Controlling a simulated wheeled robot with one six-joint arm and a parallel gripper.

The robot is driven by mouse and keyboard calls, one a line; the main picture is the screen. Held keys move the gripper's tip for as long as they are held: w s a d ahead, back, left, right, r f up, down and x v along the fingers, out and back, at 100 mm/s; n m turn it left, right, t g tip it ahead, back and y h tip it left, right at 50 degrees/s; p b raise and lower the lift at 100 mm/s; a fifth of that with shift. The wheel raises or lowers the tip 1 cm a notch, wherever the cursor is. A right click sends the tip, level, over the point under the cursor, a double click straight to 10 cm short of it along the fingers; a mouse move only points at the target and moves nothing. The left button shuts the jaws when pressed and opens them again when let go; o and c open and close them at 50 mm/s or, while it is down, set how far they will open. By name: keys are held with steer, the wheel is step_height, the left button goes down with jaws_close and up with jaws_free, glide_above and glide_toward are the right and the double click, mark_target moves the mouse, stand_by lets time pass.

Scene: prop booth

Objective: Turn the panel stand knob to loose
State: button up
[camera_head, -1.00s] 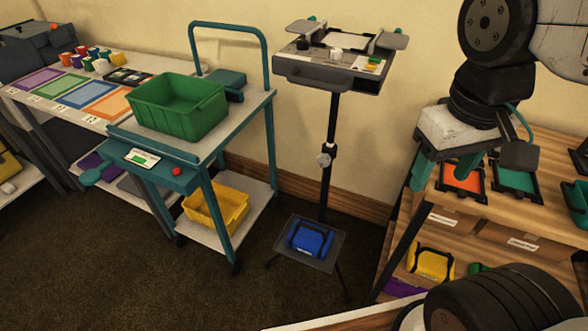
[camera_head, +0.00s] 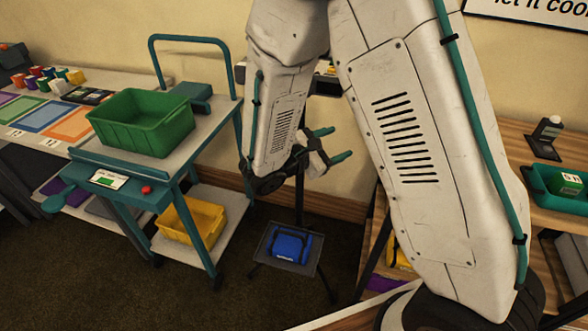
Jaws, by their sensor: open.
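The panel stand's dark pole (camera_head: 299,205) stands by the wall. Its lower shelf (camera_head: 262,247) bears a blue case (camera_head: 292,246). My arm covers most of the stand's top panel; only a part of the panel (camera_head: 326,83) shows between the arm links. The round knob on the pole is hidden behind my gripper and arm. My gripper (camera_head: 341,143) is at the pole's mid-height, its two teal fingers apart and pointing right. Nothing shows between them. I cannot tell whether it touches the pole.
A teal cart (camera_head: 195,175) with a green bin (camera_head: 143,122) and a yellow bin (camera_head: 190,222) stands close left of my arm. A wooden shelf unit (camera_head: 513,150) is at the right. Bare carpet lies in front of the stand.

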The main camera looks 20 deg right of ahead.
steer(key=w+a+f+n+t+y, duration=0.3)
steer(key=a+f+n+t, duration=0.25)
steer(key=f, duration=0.25)
steer(key=w+a+f+n+t+y, duration=0.2)
steer(key=a+f+n+t, duration=0.3)
steer(key=f, duration=0.3)
steer(key=x, duration=0.7)
steer(key=shift+w+f+n+g, duration=0.15)
steer(key=shift+f+n+g, duration=0.2)
steer(key=shift+f+g, duration=0.1)
steer(key=c, duration=1)
